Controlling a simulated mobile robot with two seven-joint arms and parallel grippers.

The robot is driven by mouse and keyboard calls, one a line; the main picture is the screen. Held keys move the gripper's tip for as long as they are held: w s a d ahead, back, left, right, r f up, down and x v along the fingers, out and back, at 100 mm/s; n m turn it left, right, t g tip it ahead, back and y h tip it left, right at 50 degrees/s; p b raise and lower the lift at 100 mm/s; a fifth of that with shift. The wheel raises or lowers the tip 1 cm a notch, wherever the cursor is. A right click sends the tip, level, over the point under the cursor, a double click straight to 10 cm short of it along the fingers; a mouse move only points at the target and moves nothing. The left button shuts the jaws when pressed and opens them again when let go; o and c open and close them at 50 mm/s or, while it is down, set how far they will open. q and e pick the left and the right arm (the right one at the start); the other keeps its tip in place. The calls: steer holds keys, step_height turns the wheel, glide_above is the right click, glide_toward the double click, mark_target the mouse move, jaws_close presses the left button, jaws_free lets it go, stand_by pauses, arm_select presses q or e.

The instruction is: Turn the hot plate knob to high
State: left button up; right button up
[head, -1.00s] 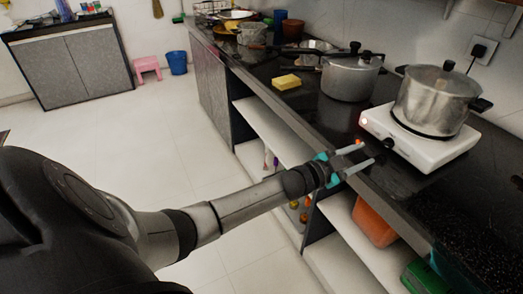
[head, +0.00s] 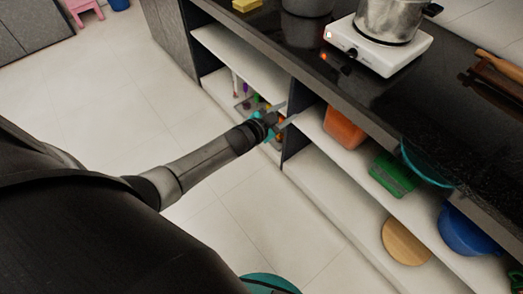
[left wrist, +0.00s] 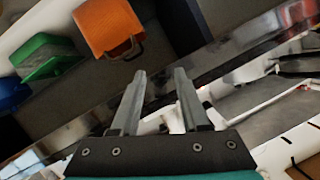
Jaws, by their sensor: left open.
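The white hot plate (head: 390,50) stands on the black counter, with a metal pot (head: 388,18) on it. Its small dark knob (head: 352,52) is on the side facing me; its setting is too small to read. A red light shows near its left corner. My left gripper (head: 286,112) is open and empty, in front of the shelves below the counter edge, apart from the knob. Its two parted fingers also show in the left wrist view (left wrist: 158,78), where I cannot make out the knob. My right gripper is not in view.
The black counter (head: 425,110) has an edge above the open shelves. The shelves hold an orange container (head: 344,128), a green box (head: 394,174), a blue bowl (head: 465,232) and a round wooden board (head: 406,242). A yellow sponge (head: 246,5) lies on the counter.

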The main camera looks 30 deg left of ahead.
arm_select(q)
steer(key=s+a+f+n+g+y+p, duration=0.1)
steer(key=s+f+n+g+y+p, duration=0.1)
steer(key=s+f, duration=0.9)
steer(key=shift+s+f+g+p, duration=0.25)
steer(key=shift+g+p, duration=0.15)
steer(key=shift+g, duration=0.5)
steer(key=shift+a, duration=0.1)
